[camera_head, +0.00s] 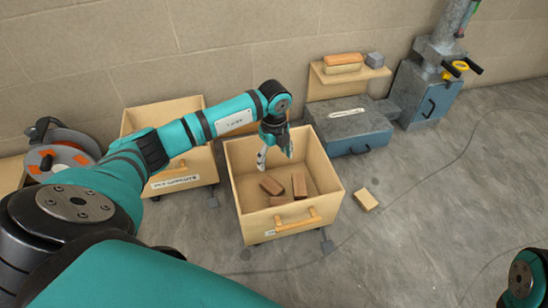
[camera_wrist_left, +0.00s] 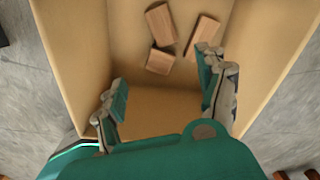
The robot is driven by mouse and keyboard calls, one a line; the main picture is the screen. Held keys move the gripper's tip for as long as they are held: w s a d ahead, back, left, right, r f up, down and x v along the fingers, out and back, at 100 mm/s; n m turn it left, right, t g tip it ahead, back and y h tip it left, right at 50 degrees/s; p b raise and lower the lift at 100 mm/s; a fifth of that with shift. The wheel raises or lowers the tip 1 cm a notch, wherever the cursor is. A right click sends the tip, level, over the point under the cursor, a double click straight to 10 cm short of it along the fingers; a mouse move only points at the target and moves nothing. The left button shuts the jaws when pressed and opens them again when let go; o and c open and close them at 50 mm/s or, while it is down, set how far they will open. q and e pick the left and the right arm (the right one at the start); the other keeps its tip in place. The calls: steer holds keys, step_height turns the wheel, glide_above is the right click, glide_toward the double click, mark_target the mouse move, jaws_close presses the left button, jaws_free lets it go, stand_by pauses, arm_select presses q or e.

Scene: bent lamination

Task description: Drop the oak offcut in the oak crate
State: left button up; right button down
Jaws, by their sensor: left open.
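An open wooden crate (camera_head: 328,203) stands on the floor in the middle of the head view; its front label is mostly hidden. Three brown wooden blocks lie loose on its floor: one at the left (camera_head: 271,185), one at the right (camera_head: 299,185) and one in front (camera_head: 280,201). I cannot tell which of them, if any, is the oak offcut. My left gripper (camera_head: 275,155) is over the crate, pointing down, open and empty. The left wrist view shows its spread fingers (camera_wrist_left: 163,85) with the blocks (camera_wrist_left: 160,60) beyond them. My right gripper is out of view.
A pale block (camera_head: 366,199) lies on the floor right of the crate. A grey case (camera_head: 350,125), a wooden shelf (camera_head: 318,82) and a machine (camera_head: 430,85) stand behind. The right floor is mostly clear.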

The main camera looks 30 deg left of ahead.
arm_select(q)
step_height(320, 180, up, 11)
steer(key=shift+r, duration=0.15)
stand_by(0.5)
